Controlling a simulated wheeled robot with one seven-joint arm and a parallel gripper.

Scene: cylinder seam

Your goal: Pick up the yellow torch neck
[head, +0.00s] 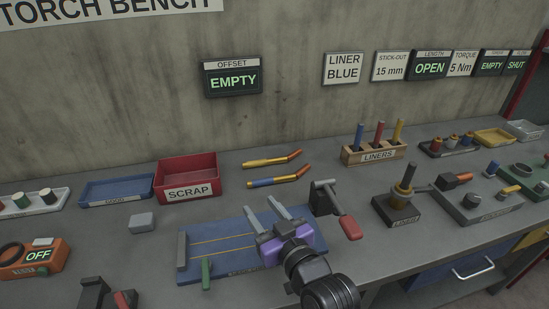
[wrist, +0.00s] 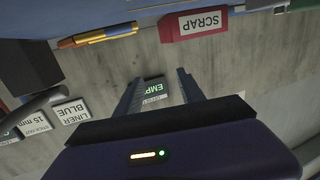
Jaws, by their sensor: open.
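The yellow torch neck (head: 265,162) lies on the bench near the wall, its bent copper-coloured end pointing right. In the wrist view, which is upside down, a yellow-orange neck (wrist: 105,35) shows at the upper left, outside the jaws. A blue torch neck (head: 262,183) with a similar bent copper end lies just in front of it. My gripper (head: 262,211) is open and empty over the blue fixture plate, nearer the front than both necks. In the wrist view its two fingers (wrist: 157,82) are apart, with the wall and a sign beyond them.
The red SCRAP bin (head: 188,180) stands left of the necks. The blue fixture plate (head: 210,262) lies beneath my gripper. A clamp with a red handle (head: 349,227) stands at right. The wooden LINERS rack (head: 376,155) is farther right. Bench around the necks looks clear.

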